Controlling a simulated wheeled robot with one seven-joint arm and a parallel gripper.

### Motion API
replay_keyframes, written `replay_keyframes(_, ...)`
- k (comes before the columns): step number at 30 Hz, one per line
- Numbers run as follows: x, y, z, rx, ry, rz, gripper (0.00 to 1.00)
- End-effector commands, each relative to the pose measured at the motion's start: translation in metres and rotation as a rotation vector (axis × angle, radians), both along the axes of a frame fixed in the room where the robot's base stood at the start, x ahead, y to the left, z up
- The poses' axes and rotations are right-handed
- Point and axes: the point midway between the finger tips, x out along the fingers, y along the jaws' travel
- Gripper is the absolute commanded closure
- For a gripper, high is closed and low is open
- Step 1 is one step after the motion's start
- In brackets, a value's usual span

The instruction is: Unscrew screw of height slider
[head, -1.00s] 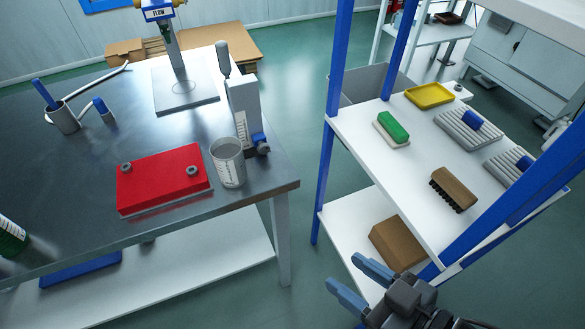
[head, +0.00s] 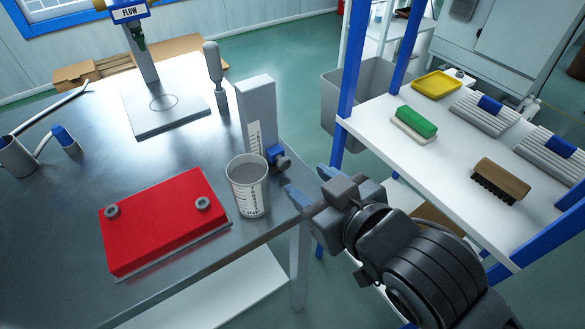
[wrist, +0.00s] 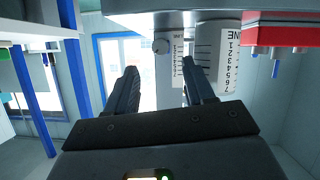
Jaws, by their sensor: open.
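The height gauge (head: 257,108) is an upright grey block with a printed scale, standing near the table's right corner. Its small blue slider (head: 274,153) sits low on the front and carries a dark round screw (head: 283,163).
A graduated cup (head: 248,190) stands close beside the gauge, near one finger in the wrist view. A red box (head: 160,220) with two grey knobs lies to the left. A white shelf (head: 440,150) with blue posts, holding brushes and a yellow tray (head: 436,84), stands right of my arm.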

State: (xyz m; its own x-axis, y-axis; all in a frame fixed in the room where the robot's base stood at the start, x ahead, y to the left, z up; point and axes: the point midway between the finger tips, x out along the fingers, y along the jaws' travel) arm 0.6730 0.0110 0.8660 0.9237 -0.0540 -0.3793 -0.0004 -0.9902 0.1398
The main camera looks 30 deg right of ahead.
Motion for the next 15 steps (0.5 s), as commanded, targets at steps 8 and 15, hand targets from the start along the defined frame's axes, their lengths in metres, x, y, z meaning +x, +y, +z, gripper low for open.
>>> replay_keyframes(8, 0.039, -0.002, -0.016, 0.001, -0.001, 0.001, 0.47)
replay_keyframes(15, 0.061, -0.003, -0.025, 0.001, 0.0, 0.001, 0.47)
